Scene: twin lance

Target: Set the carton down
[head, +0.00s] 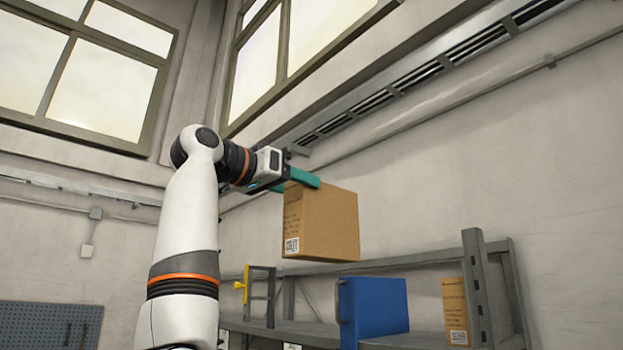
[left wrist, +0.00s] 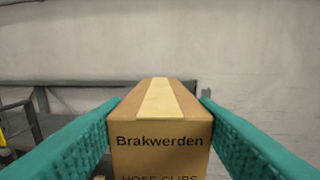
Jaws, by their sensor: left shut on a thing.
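A brown cardboard carton (head: 325,225) hangs in the air in the head view, above the shelf. My left gripper (head: 300,182) is shut on the carton's upper part, with a teal finger on each side. In the left wrist view the carton (left wrist: 160,155) sits between both teal fingers of my left gripper (left wrist: 158,125). It has a pale tape strip on top and the print "Brakwerden" on its near face. My right gripper is not in view.
A grey metal shelf (head: 270,328) stands below. A blue bin (head: 375,310) and another small carton (head: 455,308) stand on it at the right, beside a grey upright (head: 478,285). A yellow-knobbed frame (head: 258,295) is at the left. Some shelf room shows between frame and bin.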

